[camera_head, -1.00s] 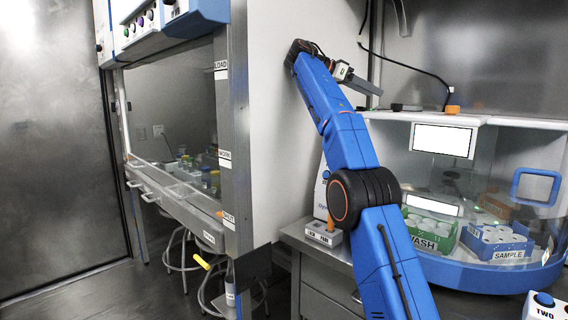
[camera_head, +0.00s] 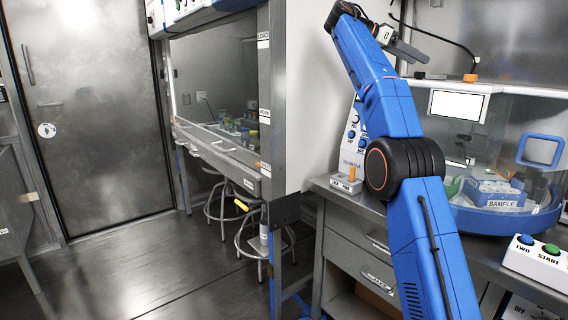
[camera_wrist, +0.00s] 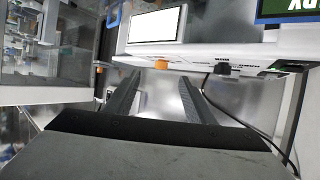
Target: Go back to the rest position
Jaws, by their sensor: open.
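My gripper (camera_head: 408,51) is at the end of my raised blue arm, in the upper middle of the head view. It is above the bench and left of the clear-domed machine. In the wrist view my gripper (camera_wrist: 160,92) shows two dark fingers spread apart with nothing between them. Beyond the fingers is the machine's white top edge with a blank white screen (camera_wrist: 157,25). My arm is folded upward, clear of the bench top.
The domed machine (camera_head: 470,134) holds a rack marked SAMPLE (camera_head: 493,194). A button box (camera_head: 540,262) sits at the bench's right front. A fume hood (camera_head: 222,95) stands left with stools beneath. Open floor (camera_head: 150,270) leads to a metal door (camera_head: 95,110).

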